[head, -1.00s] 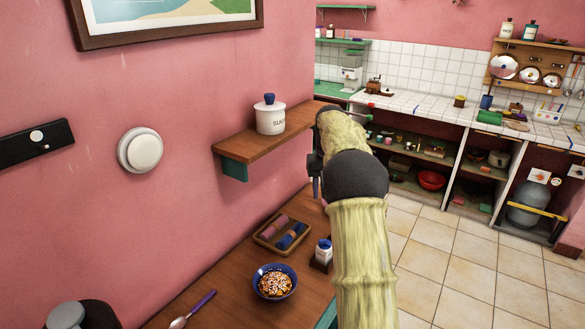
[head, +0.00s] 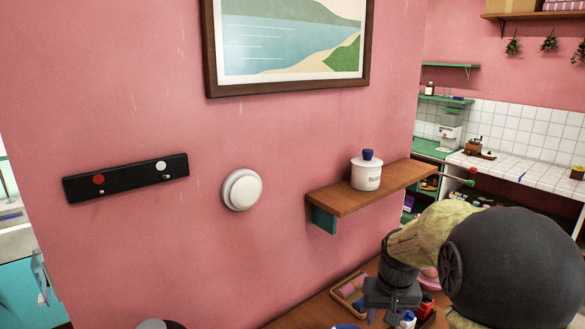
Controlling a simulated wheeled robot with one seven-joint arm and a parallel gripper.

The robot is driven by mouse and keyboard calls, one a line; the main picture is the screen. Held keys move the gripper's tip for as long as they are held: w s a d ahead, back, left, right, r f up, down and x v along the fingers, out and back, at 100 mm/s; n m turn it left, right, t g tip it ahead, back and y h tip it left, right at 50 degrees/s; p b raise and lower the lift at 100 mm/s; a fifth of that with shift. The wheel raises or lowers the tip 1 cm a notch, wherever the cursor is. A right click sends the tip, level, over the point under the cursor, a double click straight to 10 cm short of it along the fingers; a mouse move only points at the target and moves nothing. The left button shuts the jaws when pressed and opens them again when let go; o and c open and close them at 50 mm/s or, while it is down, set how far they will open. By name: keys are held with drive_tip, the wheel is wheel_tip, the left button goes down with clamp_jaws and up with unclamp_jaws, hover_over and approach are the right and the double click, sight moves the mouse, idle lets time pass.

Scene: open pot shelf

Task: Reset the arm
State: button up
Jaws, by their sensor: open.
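My arm (head: 515,265) reaches in from the lower right, bent at a dark round joint. My gripper (head: 393,305) is at the bottom, right of centre, pointing down over the wooden counter (head: 305,312). It is open and I see nothing held in it. It is below and in front of the wall shelf, apart from the white sugar pot with blue knob (head: 366,173) standing there.
The wooden wall shelf (head: 345,198) juts out above the counter. A small wooden tray (head: 347,291) and a white bottle with a blue cap (head: 407,319) are close to the gripper. A white round wall fixture (head: 242,190) and black hook rail (head: 127,178) are on the pink wall.

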drive_tip(key=s+a+f, duration=0.2)
drive_tip(key=s, duration=0.5)
drive_tip(key=s+a+f+n, duration=0.1)
drive_tip(key=s+a+f, duration=0.1)
drive_tip(key=s, duration=0.5)
drive_tip(key=shift+a+t, duration=0.4)
drive_tip(key=shift+a, duration=0.1)
drive_tip(key=shift+s+f, duration=0.1)
